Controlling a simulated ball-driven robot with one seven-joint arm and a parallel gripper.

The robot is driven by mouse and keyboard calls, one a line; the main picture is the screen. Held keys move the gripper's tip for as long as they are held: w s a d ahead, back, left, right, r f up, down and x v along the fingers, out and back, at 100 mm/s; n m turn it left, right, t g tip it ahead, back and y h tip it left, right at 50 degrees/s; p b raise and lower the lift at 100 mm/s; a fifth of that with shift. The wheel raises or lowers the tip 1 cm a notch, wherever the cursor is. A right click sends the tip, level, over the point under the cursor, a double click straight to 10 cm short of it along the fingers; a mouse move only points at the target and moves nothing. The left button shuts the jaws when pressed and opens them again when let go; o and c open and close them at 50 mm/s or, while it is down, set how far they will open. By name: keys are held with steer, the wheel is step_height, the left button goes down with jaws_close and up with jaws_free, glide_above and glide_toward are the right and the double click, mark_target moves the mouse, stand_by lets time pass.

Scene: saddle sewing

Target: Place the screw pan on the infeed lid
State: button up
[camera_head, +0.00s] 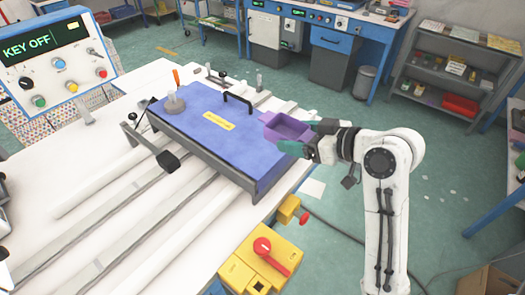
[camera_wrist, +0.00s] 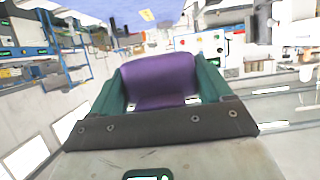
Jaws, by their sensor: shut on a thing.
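The screw pan is a small purple open-topped tray (camera_head: 287,128). My gripper (camera_head: 307,139) is shut on it, with green fingers at its right end. The pan is at the right edge of the blue infeed lid (camera_head: 205,122), and it looks raised above the lid, though the gap is hard to judge. The lid has a black handle, a yellow label and a grey round weight-like piece on top. In the wrist view the purple pan (camera_wrist: 160,78) sits between the two green fingers. The pan's inside is hidden in that view.
A control panel reading KEY OFF (camera_head: 55,65) stands at the left. A yellow box with a red switch (camera_head: 262,262) is at the table's front right. A black clamp-like lever (camera_head: 150,147) stands at the lid's left. The right part of the lid's top is bare.

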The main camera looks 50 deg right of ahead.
mark_target(280, 132)
steer(key=shift+b+x, duration=0.7)
steer(key=shift+x, duration=0.25)
steer(key=x, duration=0.1)
steer(key=p+x, duration=0.1)
steer(key=x, duration=0.1)
steer(key=shift+w+d, duration=0.25)
steer(key=shift+d, duration=0.1)
steer(key=w+f, duration=0.1)
steer(key=f, duration=0.1)
steer(key=w+f, duration=0.1)
steer(key=w, duration=0.1)
steer(key=w+f, duration=0.2)
steer(key=shift+d+f+p, duration=0.35)
steer(key=shift+p, duration=0.05)
steer(key=shift+w+f, duration=0.1)
steer(key=shift+f, duration=0.1)
steer(key=shift+w+d+f+p, duration=0.15)
steer(key=shift+f+p, duration=0.4)
steer(key=shift+f, duration=1.25)
steer(key=shift+f, duration=0.1)
steer(key=o, duration=1)
